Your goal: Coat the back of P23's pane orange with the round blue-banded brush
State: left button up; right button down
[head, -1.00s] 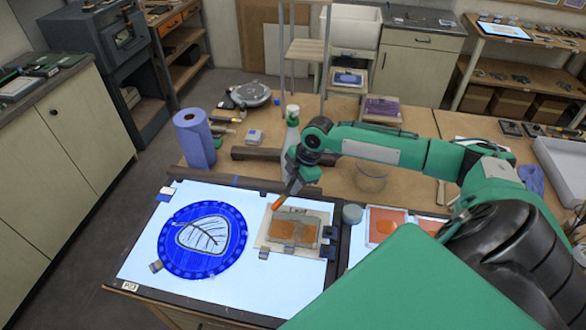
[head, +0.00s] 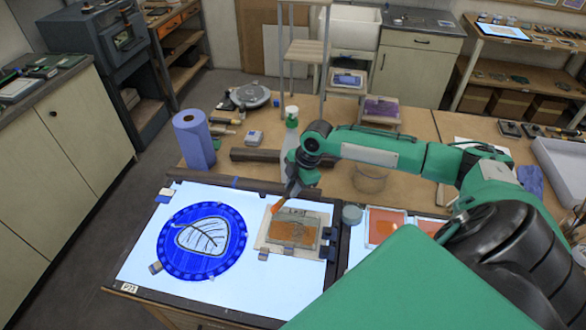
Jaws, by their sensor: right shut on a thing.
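A round blue pane (head: 174,233) with a pale leaf drawn in dark lines lies on the lit light table (head: 140,260). A small label reading P23 (head: 129,287) sits at the table's front left corner. My right gripper (head: 293,187) is shut on the brush (head: 276,207), whose orange tip slants down left over the far left of a palette tile (head: 296,233). The tile is smeared with orange paint. Whether the tip touches it I cannot tell. The brush's band is too small to make out. My left gripper is not in view.
Small clips and blocks (head: 328,243) surround the tile. A spray bottle (head: 291,122), a glass jar (head: 371,178) and a blue paper roll (head: 194,139) stand behind.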

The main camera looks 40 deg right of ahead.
jog(key=s+d, duration=0.8)
jog(key=s, duration=0.1)
jog(key=shift+s+f, duration=0.2)
dwell(1.4)
notch_tip(320, 180, up, 5)
jog(key=shift+r, duration=0.1)
dwell(0.6)
dwell(0.8)
